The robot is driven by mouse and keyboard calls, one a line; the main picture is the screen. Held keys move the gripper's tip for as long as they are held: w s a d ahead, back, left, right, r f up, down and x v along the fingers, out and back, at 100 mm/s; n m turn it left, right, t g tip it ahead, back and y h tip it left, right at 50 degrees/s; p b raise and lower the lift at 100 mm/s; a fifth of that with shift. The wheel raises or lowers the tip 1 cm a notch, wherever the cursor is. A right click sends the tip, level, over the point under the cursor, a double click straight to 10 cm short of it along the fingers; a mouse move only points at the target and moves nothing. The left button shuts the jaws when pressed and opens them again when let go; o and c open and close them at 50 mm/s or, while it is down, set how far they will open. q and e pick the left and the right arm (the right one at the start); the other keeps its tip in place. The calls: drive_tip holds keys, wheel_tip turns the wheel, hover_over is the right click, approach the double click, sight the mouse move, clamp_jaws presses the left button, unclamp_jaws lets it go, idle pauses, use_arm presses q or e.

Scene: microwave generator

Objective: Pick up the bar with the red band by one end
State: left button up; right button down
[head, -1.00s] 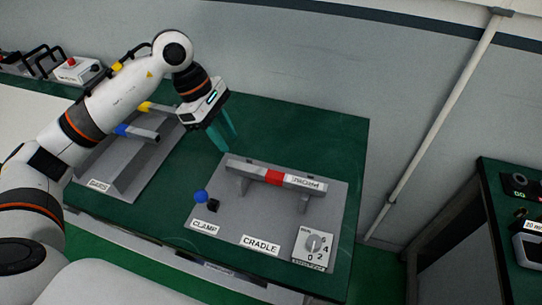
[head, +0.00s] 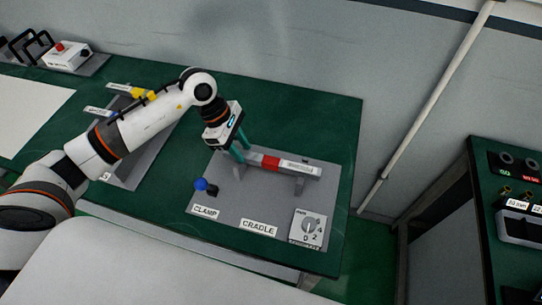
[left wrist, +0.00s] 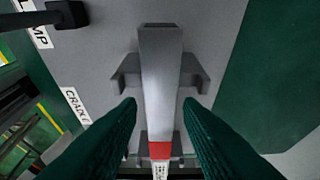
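The bar with the red band (head: 272,163) lies level on the cradle's two grey supports, on a grey plate on the green table. It is grey with a white label to the right of the band. My left gripper (head: 241,154) is at the bar's left end in the head view. In the left wrist view its green fingers (left wrist: 160,112) are apart, one on each side of the bar (left wrist: 160,80), with gaps visible between them and the bar. The band (left wrist: 160,150) shows between the fingers lower in that view. My right gripper is not in view.
The plate (head: 235,205) carries a blue-knobbed clamp (head: 201,185), a CRADLE label (head: 258,228) and a dial (head: 308,228). A grey rack (head: 128,172) with a yellow-ended bar (head: 140,94) stands left, partly behind my arm. Another bench with instruments (head: 515,180) is at right.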

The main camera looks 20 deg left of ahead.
use_arm(q)
drive_tip(key=shift+d+f, duration=0.25)
drive_tip(key=shift+f, duration=0.45)
clamp_jaws()
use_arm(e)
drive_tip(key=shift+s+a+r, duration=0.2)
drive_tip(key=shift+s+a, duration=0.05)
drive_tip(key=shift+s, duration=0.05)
use_arm(q)
drive_tip(key=shift+r, duration=0.1)
